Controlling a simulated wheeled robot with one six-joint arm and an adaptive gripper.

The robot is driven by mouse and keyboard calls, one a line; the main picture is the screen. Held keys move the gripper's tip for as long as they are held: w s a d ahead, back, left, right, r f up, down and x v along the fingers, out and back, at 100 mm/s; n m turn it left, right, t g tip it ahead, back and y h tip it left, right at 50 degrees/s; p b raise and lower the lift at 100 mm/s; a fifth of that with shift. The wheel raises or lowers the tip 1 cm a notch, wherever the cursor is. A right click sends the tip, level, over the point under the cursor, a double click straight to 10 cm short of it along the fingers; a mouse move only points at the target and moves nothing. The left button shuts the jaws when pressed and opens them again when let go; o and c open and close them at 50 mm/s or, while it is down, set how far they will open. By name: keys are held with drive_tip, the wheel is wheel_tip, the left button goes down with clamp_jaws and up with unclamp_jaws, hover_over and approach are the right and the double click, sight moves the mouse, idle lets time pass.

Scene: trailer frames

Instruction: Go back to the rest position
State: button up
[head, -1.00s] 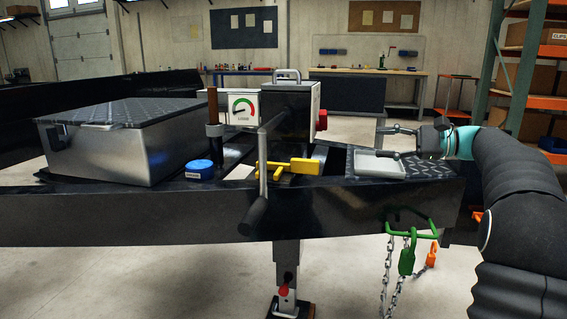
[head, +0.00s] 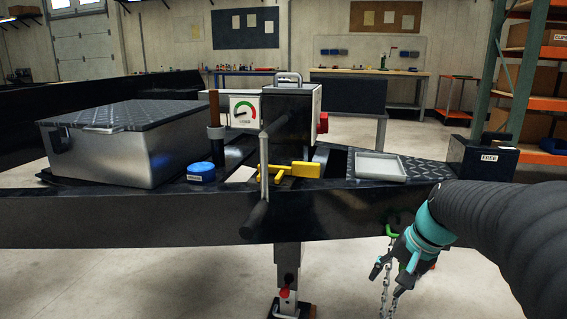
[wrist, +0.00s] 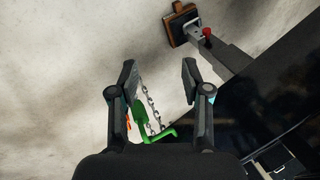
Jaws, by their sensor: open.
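My gripper (head: 386,278) is at the lower right of the head view, pointing down in front of the trailer frame. Its fingers are apart with nothing seen between them that they grip. In the wrist view my gripper (wrist: 158,78) also shows open, with pale floor beyond the fingertips. A green hook (head: 391,232) and a hanging chain (head: 386,300) are close behind the gripper, partly hidden by it. In the wrist view the green part (wrist: 150,133) and the chain (wrist: 150,105) lie behind and between the fingers; whether they touch is unclear.
The black trailer frame (head: 150,214) crosses the view. On it are a metal box (head: 160,160), a blue cap (head: 201,172), a yellow handle (head: 290,170), a grey tray (head: 379,165) and a black box labelled FREE (head: 482,158). A jack leg (head: 287,265) stands below. Floor in front is clear.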

drive_tip(key=s+a+n+t+h, duration=0.1)
drive_tip(key=s+a+n, duration=0.2)
drive_tip(key=s, duration=0.5)
drive_tip(key=s+a+r+n+t+h+p, duration=0.1)
drive_tip(key=s+a+n+h, duration=0.1)
drive_tip(key=s, duration=0.7)
drive_tip(key=shift+s+a+r+n+t, duration=0.25)
drive_tip(key=shift+a+r+n+t, duration=0.05)
drive_tip(key=shift+a+n, duration=0.35)
